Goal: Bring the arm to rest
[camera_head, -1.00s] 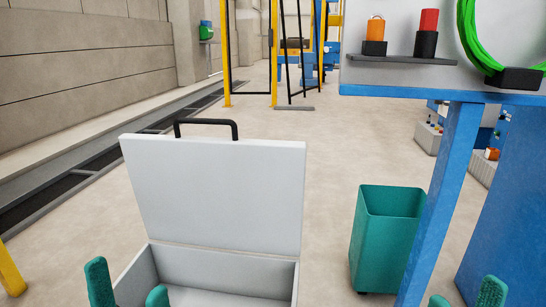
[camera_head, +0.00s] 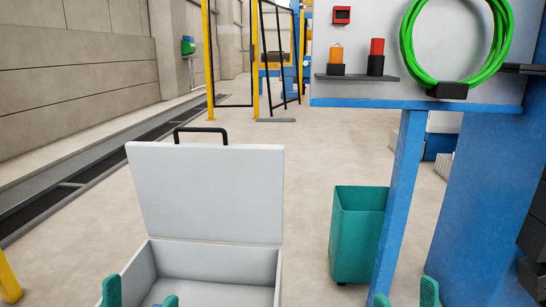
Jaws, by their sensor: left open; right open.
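My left gripper (camera_head: 141,297) shows at the bottom edge of the head view as two teal fingertips, apart and with nothing between them. It is in front of the open grey box (camera_head: 205,192), at the box's lower left. My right gripper (camera_head: 405,295) shows at the bottom right as two teal fingertips, wide apart and empty, in front of the blue post. The rest of both arms is out of view.
The box's lid stands upright with a black handle (camera_head: 201,131). A teal bin (camera_head: 357,235) stands right of it, beside a blue post (camera_head: 399,190). A board (camera_head: 350,103) holds a green coil (camera_head: 408,50) and a shelf (camera_head: 357,77). Open floor lies beyond.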

